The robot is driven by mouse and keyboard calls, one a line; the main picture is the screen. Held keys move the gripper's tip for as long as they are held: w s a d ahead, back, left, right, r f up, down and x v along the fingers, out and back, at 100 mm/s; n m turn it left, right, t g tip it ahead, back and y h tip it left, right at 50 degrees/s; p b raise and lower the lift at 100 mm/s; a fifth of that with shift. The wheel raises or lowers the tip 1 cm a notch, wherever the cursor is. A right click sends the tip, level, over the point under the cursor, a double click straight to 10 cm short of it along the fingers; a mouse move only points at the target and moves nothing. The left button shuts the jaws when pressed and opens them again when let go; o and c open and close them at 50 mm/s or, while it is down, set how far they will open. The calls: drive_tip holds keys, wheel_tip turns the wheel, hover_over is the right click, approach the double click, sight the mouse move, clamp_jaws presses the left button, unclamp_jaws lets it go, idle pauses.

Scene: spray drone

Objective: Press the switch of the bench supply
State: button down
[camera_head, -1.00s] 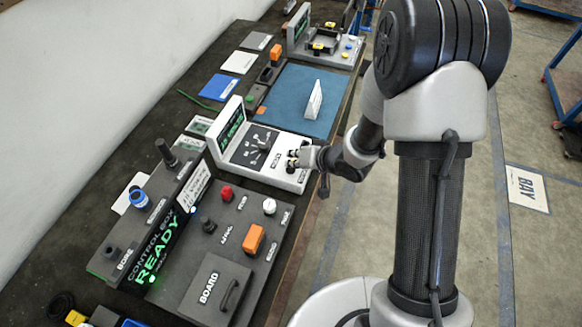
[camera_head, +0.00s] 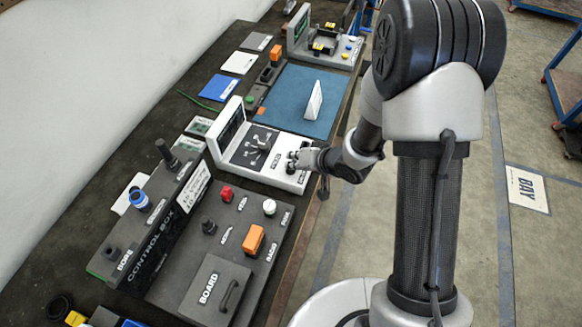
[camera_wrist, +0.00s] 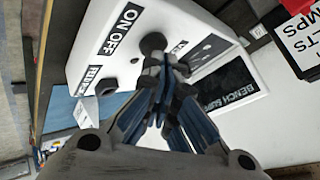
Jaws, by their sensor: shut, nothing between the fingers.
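A dark rounded switch (camera_wrist: 153,42) sits beside the "ON OFF" label. My gripper (camera_wrist: 160,66) is shut and empty, its fingertips right at the switch; they partly hide it, and I cannot tell whether they touch. In the head view my gripper (camera_head: 297,158) is at the supply's right end.
A blue mat (camera_head: 290,95) holding a white upright piece (camera_head: 314,100) lies beyond the supply.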

drive_tip(key=shift+r+p, duration=0.55)
wheel_tip(320, 180, up, 6)
drive_tip(key=p, duration=0.6)
idle(0.3)
